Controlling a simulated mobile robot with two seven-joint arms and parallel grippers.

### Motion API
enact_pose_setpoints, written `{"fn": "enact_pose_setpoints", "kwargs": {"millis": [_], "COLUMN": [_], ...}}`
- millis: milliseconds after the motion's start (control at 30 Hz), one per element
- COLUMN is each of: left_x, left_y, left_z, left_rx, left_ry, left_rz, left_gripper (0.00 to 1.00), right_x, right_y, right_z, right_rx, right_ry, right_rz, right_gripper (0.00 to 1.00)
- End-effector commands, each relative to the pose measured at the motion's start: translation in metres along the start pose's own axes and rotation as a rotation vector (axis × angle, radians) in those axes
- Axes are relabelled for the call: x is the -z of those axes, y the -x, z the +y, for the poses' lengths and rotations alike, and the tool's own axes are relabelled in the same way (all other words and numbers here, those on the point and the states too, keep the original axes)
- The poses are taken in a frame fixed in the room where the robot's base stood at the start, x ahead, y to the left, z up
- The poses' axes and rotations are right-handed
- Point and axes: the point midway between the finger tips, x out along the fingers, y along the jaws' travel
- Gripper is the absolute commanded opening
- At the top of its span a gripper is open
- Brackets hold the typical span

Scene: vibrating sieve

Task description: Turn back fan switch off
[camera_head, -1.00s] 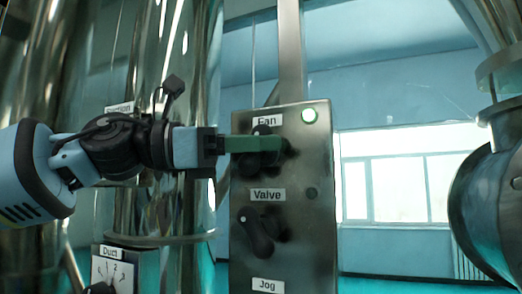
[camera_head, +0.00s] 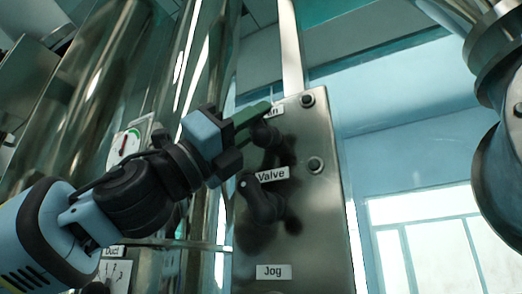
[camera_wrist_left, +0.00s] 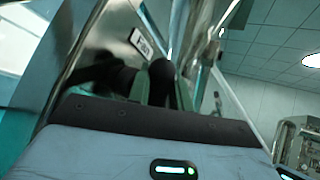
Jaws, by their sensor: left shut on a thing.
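The fan switch (camera_head: 265,134) is a black rotary knob on the grey metal control panel, beneath the partly covered "Fan" label (camera_head: 276,110). My left gripper (camera_head: 258,112) reaches it from the left, with its green fingers at the knob. In the left wrist view the fingers (camera_wrist_left: 161,85) are on both sides of the black fan knob (camera_wrist_left: 162,72), shut on it. The round fan lamp (camera_head: 307,99) at the panel's upper right looks dark. The fingers and wrist hide part of the knob. My right gripper is not in view.
The valve switch (camera_head: 262,203) sits just below, with its "Valve" label (camera_head: 272,175) and a dark lamp (camera_head: 316,165). A "Jog" label (camera_head: 273,271) is lower down. Shiny metal cylinders and a gauge (camera_head: 126,146) stand at left. A rounded metal vessel (camera_head: 500,185) is at right.

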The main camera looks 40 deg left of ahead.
Motion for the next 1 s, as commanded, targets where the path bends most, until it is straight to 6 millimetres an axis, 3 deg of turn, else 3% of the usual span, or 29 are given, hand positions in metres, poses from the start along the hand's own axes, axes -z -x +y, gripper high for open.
{"fn": "enact_pose_setpoints", "kwargs": {"millis": [400, 867, 900, 1000], "left_x": [0.001, -0.001, -0.001, -0.001], "left_y": [0.001, 0.001, 0.001, 0.001], "left_z": [0.001, 0.001, 0.001, 0.001], "left_rx": [-0.037, -0.041, -0.041, -0.041], "left_ry": [0.077, 0.085, 0.085, 0.084], "left_rz": [-0.128, -0.142, -0.142, -0.142], "left_gripper": [0.00, 0.00, 0.22, 0.35], "right_x": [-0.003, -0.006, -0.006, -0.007], "right_y": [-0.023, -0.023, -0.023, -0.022], "right_z": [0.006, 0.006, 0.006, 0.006], "right_rx": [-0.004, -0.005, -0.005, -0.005], "right_ry": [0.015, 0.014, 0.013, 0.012], "right_rz": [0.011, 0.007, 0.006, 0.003], "right_gripper": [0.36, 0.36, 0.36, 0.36]}}
